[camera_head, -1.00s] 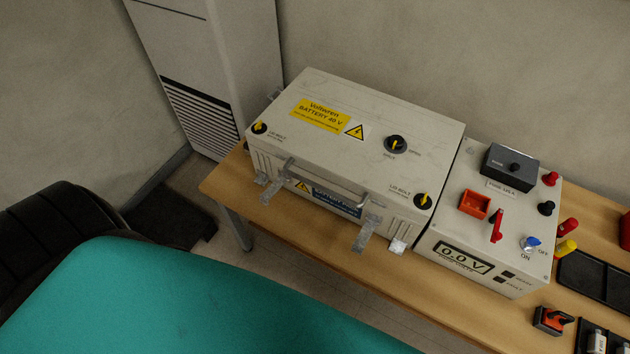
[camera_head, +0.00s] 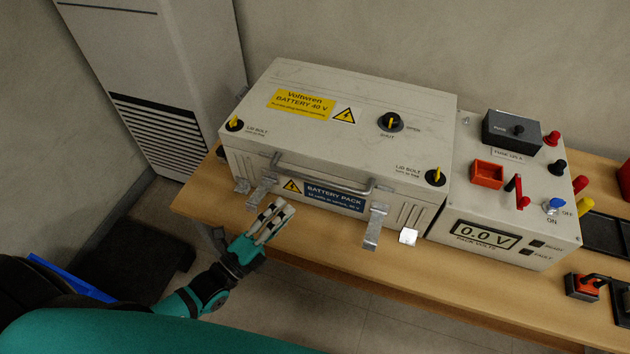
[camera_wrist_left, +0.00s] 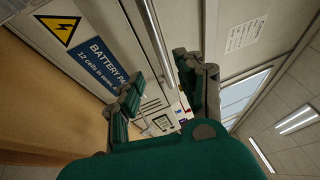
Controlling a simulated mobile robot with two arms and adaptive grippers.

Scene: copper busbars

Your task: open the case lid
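The pale grey battery case (camera_head: 350,100) stands on the wooden table with its lid (camera_head: 300,78) down. A grey bar handle (camera_head: 320,178) runs along its front. Metal latches (camera_head: 262,188) (camera_head: 375,228) stick out from the front, apart from the lid edge. Two black lid bolts with yellow pointers (camera_head: 235,124) (camera_head: 436,176) sit at the lid's front corners, and a black knob (camera_head: 390,122) sits mid-lid. My left gripper (camera_head: 275,218) is open and empty in front of the case, left of centre. In the left wrist view the handle (camera_wrist_left: 158,45) lies beyond its parted fingers (camera_wrist_left: 165,98). My right gripper is out of view.
A grey panel box (camera_head: 505,210) with a 0.0 V display, knobs and plugs stands close to the case's right side. A wall (camera_head: 400,45) is behind the table. A tall white cabinet (camera_head: 160,70) stands at the left. The table strip (camera_head: 330,240) before the case is clear.

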